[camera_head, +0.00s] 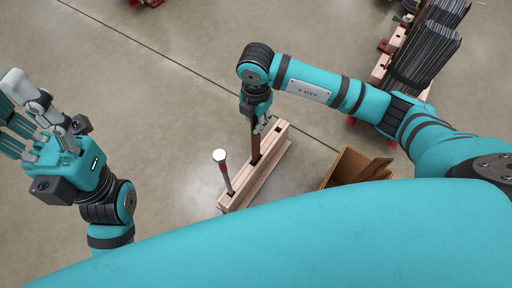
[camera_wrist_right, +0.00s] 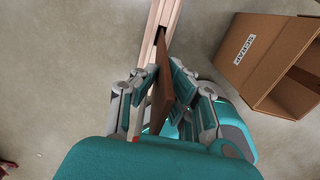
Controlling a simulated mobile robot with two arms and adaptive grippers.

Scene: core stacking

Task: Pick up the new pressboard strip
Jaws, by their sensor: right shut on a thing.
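The brown pressboard strip (camera_head: 256,146) stands upright with its lower end in a slot of the pale wooden block (camera_head: 273,160). My right gripper (camera_head: 263,124) is shut on its upper part. In the right wrist view the strip (camera_wrist_right: 160,94) lies between the two fingers (camera_wrist_right: 158,84), and its far end meets the dark slot of the block (camera_wrist_right: 151,24). My left gripper (camera_head: 22,118) is at the far left with its fingers spread, empty and well away from the block.
An open cardboard box (camera_head: 343,166) marked SCRAP, also in the wrist view (camera_wrist_right: 258,56), holds a brown piece (camera_head: 374,169). Dark stacked sheets (camera_head: 425,53) stand at the top right. The floor left of the block is clear.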

